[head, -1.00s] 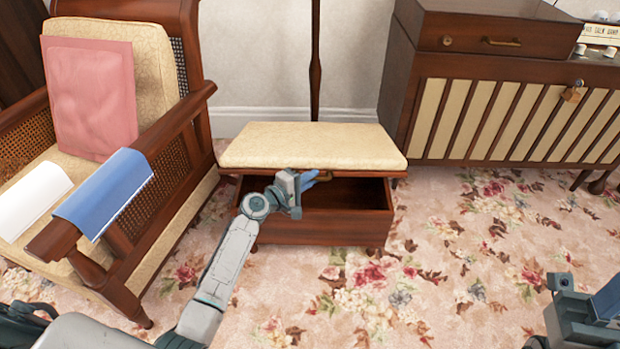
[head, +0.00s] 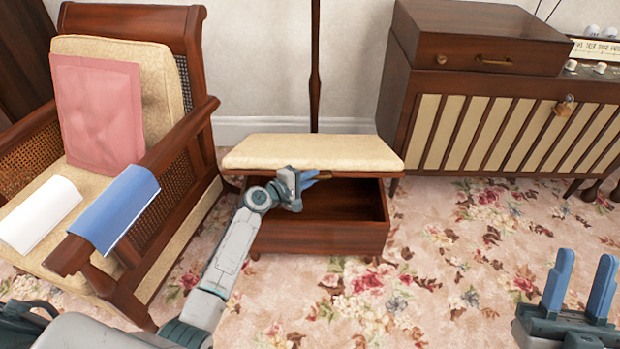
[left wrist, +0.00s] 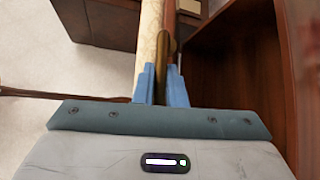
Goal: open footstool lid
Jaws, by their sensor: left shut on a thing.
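The footstool has a cream padded lid (head: 312,152) and a dark wooden box (head: 320,236). The lid is raised at the front, and a dark gap shows the hollow interior (head: 345,198). My right gripper (head: 582,280) is open and empty at the lower right, away from the footstool.
A slatted cabinet (head: 500,135) stands at the right. Floral carpet (head: 440,270) is clear in front.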

